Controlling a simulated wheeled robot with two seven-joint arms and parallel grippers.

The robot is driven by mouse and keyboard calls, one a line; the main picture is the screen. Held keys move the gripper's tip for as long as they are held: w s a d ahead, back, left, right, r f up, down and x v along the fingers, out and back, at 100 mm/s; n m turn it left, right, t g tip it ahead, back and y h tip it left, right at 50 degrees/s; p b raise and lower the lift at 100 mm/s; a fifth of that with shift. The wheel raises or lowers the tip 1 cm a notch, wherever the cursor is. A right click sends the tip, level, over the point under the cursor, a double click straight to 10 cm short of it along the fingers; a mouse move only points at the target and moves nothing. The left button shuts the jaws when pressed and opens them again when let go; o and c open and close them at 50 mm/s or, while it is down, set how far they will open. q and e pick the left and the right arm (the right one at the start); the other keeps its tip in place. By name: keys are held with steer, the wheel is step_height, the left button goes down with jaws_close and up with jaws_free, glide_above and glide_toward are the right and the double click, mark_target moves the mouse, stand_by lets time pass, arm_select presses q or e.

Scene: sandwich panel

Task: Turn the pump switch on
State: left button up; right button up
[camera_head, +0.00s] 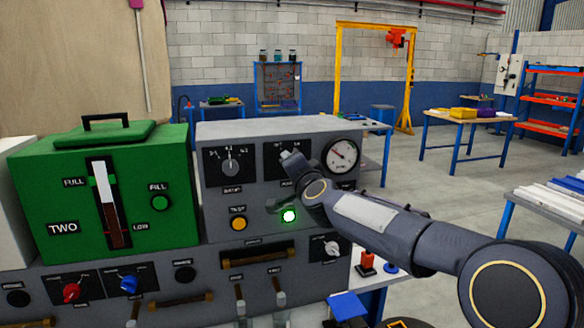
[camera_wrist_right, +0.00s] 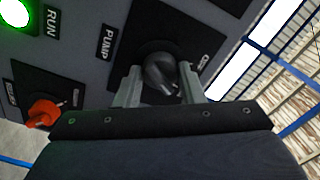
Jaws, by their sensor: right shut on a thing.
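The pump switch (camera_wrist_right: 160,72) is a dark rounded knob on a black plate marked PUMP, seen in the right wrist view. My right gripper (camera_wrist_right: 160,88) has one finger on each side of the knob and is shut on it. In the head view, my right gripper (camera_head: 289,157) reaches the upper middle plate of the grey control panel (camera_head: 260,135) and covers most of the switch. A green lamp (camera_head: 289,216) glows below the gripper; it also shows beside the word RUN in the right wrist view (camera_wrist_right: 15,14). My left gripper is out of view.
A rotary knob (camera_head: 230,167) sits left of the gripper and a round gauge (camera_head: 343,155) right of it. A yellow button (camera_head: 239,223) is below. A green tank (camera_head: 165,160) stands to the left. Red and blue knobs line the lower panel.

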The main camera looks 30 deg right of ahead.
stand_by(0.3)
steer(key=o, duration=1)
steer(key=v, duration=0.7)
steer(key=shift+s, duration=0.4)
steer(key=shift+a, duration=0.15)
steer(key=s+a+f+n+g+y, duration=0.3)
steer(key=s+a+f+n+y, duration=0.4)
steer(key=s+a+f, duration=0.25)
steer(key=s+a+f+n+g, duration=0.2)
steer(key=s+f+n+g, duration=0.1)
steer(key=s+f, duration=0.5)
steer(key=s+a+f+n+g+y, duration=0.1)
steer(key=s+a+f+n+g, duration=0.2)
steer(key=s+f+g, duration=0.2)
steer(key=s+f, duration=0.3)
steer(key=s, duration=0.4)
steer(key=shift+s+f+g, duration=0.25)
steer(key=shift+g, duration=0.15)
